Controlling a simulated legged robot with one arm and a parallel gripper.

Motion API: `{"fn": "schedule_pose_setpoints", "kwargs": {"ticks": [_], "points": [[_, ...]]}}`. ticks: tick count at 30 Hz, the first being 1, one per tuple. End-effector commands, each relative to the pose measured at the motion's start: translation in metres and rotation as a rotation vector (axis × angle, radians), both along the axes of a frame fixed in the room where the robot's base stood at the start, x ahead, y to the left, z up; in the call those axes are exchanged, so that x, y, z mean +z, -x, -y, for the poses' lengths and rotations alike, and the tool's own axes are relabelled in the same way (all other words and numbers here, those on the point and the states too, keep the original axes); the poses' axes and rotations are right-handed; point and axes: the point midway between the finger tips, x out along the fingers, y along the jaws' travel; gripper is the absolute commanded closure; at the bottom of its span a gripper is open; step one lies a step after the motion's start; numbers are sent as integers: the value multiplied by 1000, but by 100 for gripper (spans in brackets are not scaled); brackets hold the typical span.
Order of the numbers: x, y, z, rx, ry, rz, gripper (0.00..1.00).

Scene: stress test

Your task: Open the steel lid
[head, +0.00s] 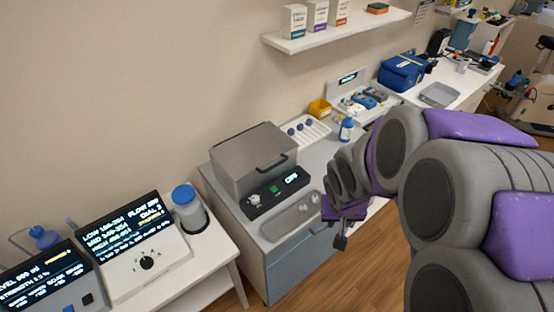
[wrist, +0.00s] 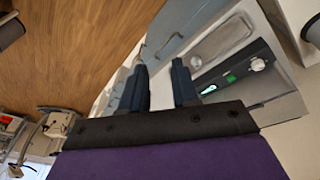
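The steel lid (head: 253,152) is a grey box-shaped cover on a bench-top unit in the head view. It is down, with a dark bar handle (head: 276,163) along its front edge. Below it is a dark control panel (head: 277,192) reading OFF, with a white knob and a green button. My gripper (head: 341,240) hangs right of and in front of the unit, apart from the lid. In the wrist view, the two dark fingers (wrist: 160,85) stand apart with nothing between them. The panel (wrist: 236,78) shows beyond them; I cannot make out the lid there.
A grey tray (head: 291,216) is set in the counter before the panel. A blue-capped bottle (head: 346,130) and a tube rack (head: 303,131) stand right of the lid. A shelf (head: 336,30) hangs above. Display units (head: 145,245) stand on a left table. Wooden floor is open at front.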

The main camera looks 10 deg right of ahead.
Motion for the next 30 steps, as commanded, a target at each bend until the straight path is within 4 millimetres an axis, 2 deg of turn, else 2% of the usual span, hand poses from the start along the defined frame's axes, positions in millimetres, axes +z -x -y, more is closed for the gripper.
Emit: {"fn": "schedule_pose_setpoints", "kwargs": {"ticks": [3, 7, 12, 17, 23, 30], "points": [[-22, -33, 15, -40, -42, 87, 70], [-45, -65, 23, -81, -123, 194, 70], [-71, -99, 21, -142, -284, 334, 70], [-87, -121, 11, -223, -490, 461, 70], [-86, -139, -5, -356, -803, 617, 70], [-65, -145, -13, -505, -1134, 759, 70]]}}
